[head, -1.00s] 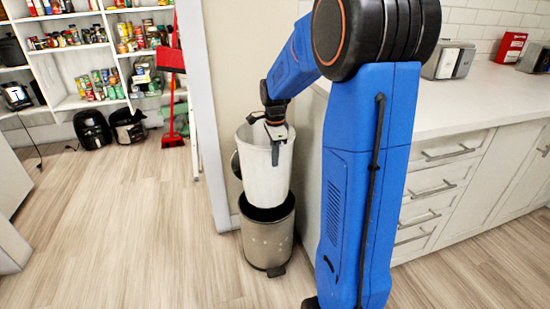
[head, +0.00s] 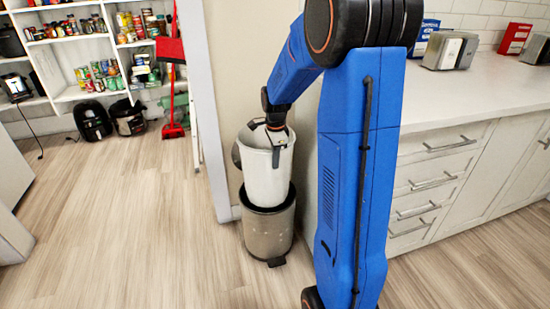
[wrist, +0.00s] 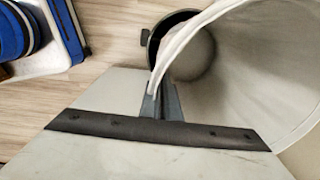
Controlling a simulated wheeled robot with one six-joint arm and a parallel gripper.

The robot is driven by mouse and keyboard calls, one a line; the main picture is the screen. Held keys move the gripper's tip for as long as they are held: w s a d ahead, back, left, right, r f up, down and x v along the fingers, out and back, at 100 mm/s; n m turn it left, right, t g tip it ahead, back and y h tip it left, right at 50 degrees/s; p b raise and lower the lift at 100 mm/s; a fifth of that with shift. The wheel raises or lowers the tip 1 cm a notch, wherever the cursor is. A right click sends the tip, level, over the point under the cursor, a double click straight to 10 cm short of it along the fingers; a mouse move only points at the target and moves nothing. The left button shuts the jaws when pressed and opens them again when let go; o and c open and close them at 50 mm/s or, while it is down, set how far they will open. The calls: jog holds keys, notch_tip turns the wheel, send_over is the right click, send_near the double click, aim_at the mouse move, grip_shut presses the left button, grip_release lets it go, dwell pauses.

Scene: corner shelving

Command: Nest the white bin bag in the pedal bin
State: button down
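The white bin bag (head: 267,177) is a stiff, tall, open-topped white liner. It is upright above the pedal bin (head: 268,232), with its lower end at the bin's mouth and apparently just inside it. The grey metal bin stands on the floor with its pedal at the front. My gripper (head: 276,150) is at the bag's near upper rim. In the wrist view my gripper (wrist: 163,102) is shut on the rim of the bag (wrist: 235,75), one finger hidden by its wall. Part of the pedal bin (wrist: 153,48) shows behind the bag there.
A wall edge (head: 208,120) stands close left of the bin. The white counter with drawers (head: 440,175) is to the right, beyond my arm. Pantry shelves (head: 90,95) and a red broom (head: 172,130) are at the back left. The wooden floor in front is clear.

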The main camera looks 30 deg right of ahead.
jog(key=shift+f, duration=15.8)
jog(key=c, duration=1.9)
grip_release()
jog(key=shift+f, duration=0.1)
jog(key=shift+c, duration=0.2)
jog(key=shift+s, duration=0.1)
